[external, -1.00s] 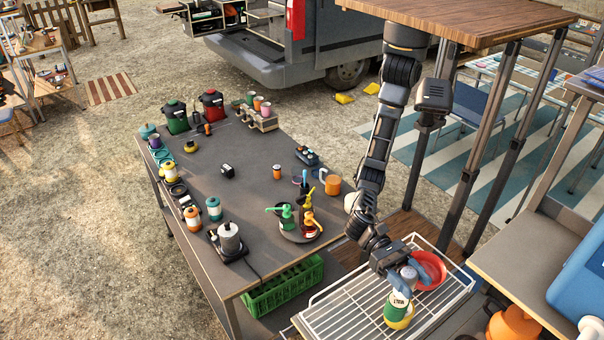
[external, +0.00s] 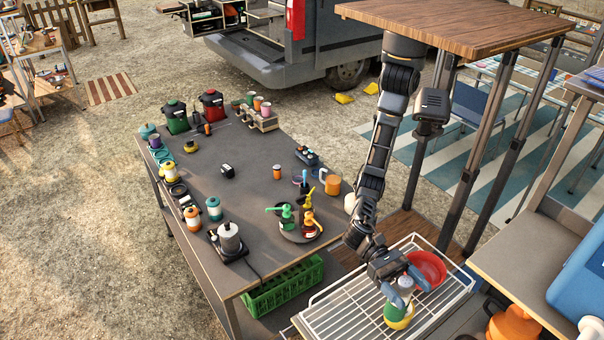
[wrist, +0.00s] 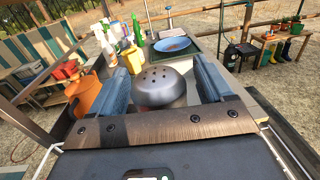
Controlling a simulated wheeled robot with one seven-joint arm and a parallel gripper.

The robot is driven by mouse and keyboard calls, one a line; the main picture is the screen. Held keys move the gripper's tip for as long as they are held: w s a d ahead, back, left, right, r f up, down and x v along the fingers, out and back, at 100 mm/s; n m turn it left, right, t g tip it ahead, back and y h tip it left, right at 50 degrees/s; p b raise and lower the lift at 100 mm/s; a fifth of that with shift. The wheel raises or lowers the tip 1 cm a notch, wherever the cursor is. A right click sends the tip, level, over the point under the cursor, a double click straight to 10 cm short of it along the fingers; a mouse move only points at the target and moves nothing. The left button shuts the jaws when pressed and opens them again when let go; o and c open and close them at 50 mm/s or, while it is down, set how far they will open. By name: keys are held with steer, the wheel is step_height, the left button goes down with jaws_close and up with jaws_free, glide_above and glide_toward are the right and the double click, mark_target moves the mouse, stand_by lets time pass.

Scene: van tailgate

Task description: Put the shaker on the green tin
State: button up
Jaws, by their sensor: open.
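The shaker, with a grey domed top dotted with holes, shows between my two blue fingers in the wrist view (wrist: 162,86). In the external view the grey shaker (external: 405,285) is upright, directly above the green tin (external: 395,312) and seemingly standing on it; my fingers partly hide where they meet. The green tin stands on the white wire rack, with yellow at its lower part. My gripper (external: 406,286) is open, its fingers on either side of the shaker, very close to it.
A red bowl (external: 427,267) sits right behind the shaker on the white wire rack (external: 345,310). The rack's left part is bare. A grey table (external: 250,190) with bottles, pots and cups stands left, above a green crate (external: 283,288). Wooden posts stand behind my arm.

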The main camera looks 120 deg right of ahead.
steer(key=shift+r, duration=0.15)
steer(key=shift+d, duration=0.25)
steer(key=d+p, duration=0.2)
steer(key=d, duration=0.9)
steer(key=shift+s+d, duration=0.25)
steer(key=shift+s, duration=0.2)
steer(key=s+d+f+n+t+h, duration=0.3)
steer(key=s+d+n+t+h, duration=0.3)
steer(key=s+d, duration=1)
steer(key=s+d+f+n+t+h, duration=0.4)
steer(key=s+d+n+t+h, duration=0.3)
steer(key=s+d+n+h, duration=0.5)
steer(key=s+d, duration=0.4)
steer(key=d, duration=0.5)
steer(key=shift+d+f+n+t, duration=0.15)
steer(key=shift+d+n+t, duration=0.15)
steer(key=shift+d+n, duration=0.1)
